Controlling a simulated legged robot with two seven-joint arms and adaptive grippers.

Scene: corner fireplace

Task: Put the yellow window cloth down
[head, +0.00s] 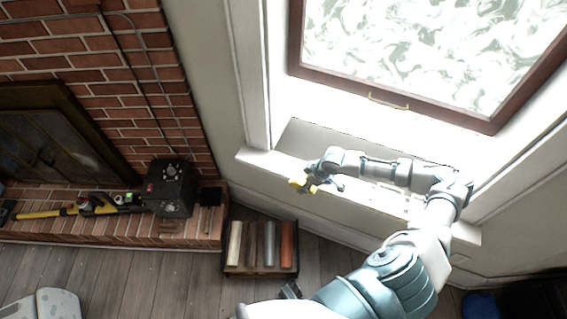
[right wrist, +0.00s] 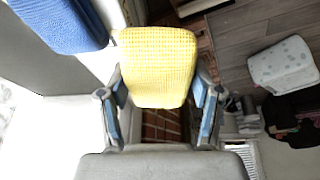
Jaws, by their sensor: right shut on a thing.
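The yellow window cloth (right wrist: 157,66) is held in my right gripper (right wrist: 160,108), its flat, textured face filling the space between the two fingers in the right wrist view. In the head view the cloth (head: 298,184) shows as a small yellow patch at the tip of my right gripper (head: 317,182). The gripper is shut on it, in front of the window sill (head: 258,158). Whether the cloth touches the sill is not clear.
A blue textured cloth (right wrist: 62,24) is at the upper left of the right wrist view. Below the sill, a low crate (head: 232,268) holds several rolls. A black box (head: 170,190) and a yellow tool (head: 45,213) lie on the brick hearth. Wooden floor (head: 130,275) is partly clear.

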